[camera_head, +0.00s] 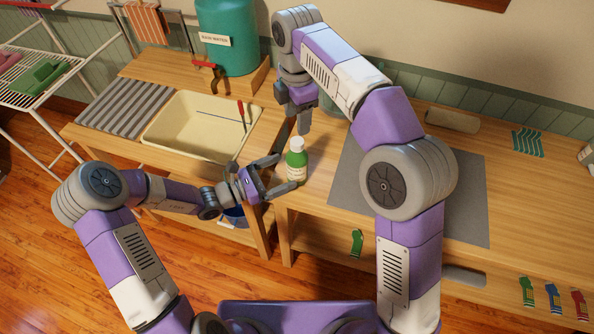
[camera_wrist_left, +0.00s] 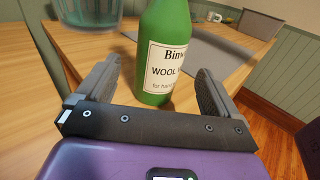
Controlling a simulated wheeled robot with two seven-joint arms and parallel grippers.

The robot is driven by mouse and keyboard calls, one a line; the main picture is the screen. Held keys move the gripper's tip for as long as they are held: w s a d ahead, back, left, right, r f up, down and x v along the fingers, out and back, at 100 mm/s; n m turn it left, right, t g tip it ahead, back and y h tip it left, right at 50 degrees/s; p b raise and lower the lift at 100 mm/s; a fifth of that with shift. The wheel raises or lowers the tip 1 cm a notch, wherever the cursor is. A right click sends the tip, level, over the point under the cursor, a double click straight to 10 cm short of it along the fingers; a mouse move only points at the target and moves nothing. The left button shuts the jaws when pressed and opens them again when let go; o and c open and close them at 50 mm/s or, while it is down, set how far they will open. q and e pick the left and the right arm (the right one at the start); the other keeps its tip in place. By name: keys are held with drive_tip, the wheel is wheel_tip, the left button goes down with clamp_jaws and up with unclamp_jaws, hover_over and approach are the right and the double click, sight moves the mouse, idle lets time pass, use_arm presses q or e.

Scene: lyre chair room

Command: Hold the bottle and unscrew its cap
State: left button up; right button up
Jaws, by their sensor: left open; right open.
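A green bottle (camera_head: 297,168) with a white cap (camera_head: 296,144) and a pale label stands upright on the wooden worktop, near its left front corner. My left gripper (camera_head: 283,175) is open and comes at the bottle low from the left, its fingers on either side. In the left wrist view the bottle (camera_wrist_left: 168,40) shows between the two open fingers (camera_wrist_left: 155,85), with gaps visible; its cap is out of frame. My right gripper (camera_head: 298,122) is open, points down, and hangs empty above and behind the cap, apart from it.
A cream sink basin (camera_head: 185,146) is at the left, with a green water tank (camera_head: 228,40) behind it. A glass vessel (camera_wrist_left: 88,12) stands near the bottle. A grey mat (camera_head: 345,185) lies right of the bottle.

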sight(303, 163)
use_arm(q)
drive_tip(key=x, duration=0.7)
drive_tip(key=shift+w+d, duration=0.15)
drive_tip(key=shift+d, duration=0.15)
